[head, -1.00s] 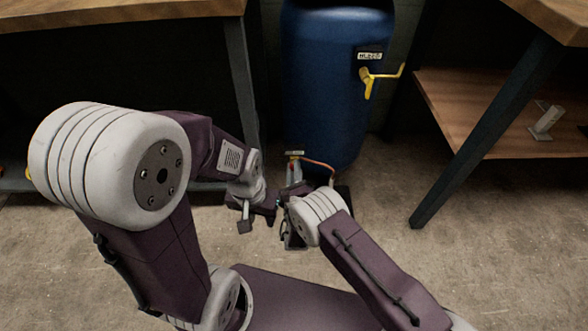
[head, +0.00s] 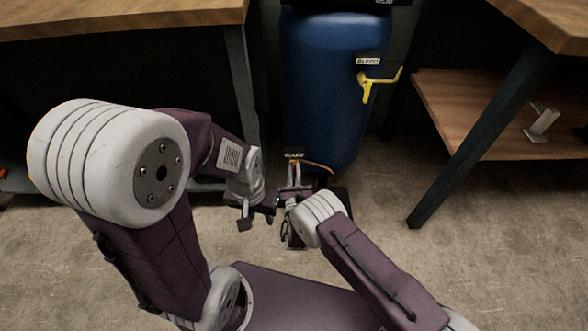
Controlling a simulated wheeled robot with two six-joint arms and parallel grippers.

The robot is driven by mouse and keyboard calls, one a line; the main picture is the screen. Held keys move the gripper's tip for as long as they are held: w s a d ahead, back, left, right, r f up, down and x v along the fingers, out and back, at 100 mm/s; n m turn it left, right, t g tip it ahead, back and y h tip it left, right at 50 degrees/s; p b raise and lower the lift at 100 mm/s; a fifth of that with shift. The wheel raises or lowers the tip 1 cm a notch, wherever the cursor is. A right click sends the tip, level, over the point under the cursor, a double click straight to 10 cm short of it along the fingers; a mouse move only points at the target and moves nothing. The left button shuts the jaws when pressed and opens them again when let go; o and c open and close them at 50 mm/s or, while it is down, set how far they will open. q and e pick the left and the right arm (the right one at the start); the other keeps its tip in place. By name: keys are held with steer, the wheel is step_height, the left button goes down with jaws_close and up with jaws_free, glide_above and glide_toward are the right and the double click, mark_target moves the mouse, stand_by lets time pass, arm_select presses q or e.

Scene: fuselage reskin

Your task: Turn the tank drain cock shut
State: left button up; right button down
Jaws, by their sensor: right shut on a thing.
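The blue tank (head: 325,95) stands upright at the back, between two benches. Low at its front is a small fitting under a dark label (head: 294,155), with an orange line (head: 320,165) curving beside it; I take this fitting to be the drain cock (head: 296,172). My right gripper (head: 294,187) is at this fitting and shut on it; my wrist hides much of the contact. My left gripper (head: 276,204) is just lower and to the left, small and dark, and I cannot tell whether its jaws are open.
A yellow lever (head: 368,88) sticks out from the tank's right side under a white label (head: 368,62). Wooden benches stand left (head: 120,16) and right (head: 555,25), with a lower shelf (head: 470,115) at right. The concrete floor at right is clear.

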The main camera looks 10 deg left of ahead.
steer(key=shift+f+m, duration=0.1)
steer(key=shift+m, duration=0.5)
steer(key=c, duration=1.5)
jaws_free()
steer(key=p+v, duration=0.5)
steer(key=v, duration=0.4)
steer(key=shift+s, duration=0.15)
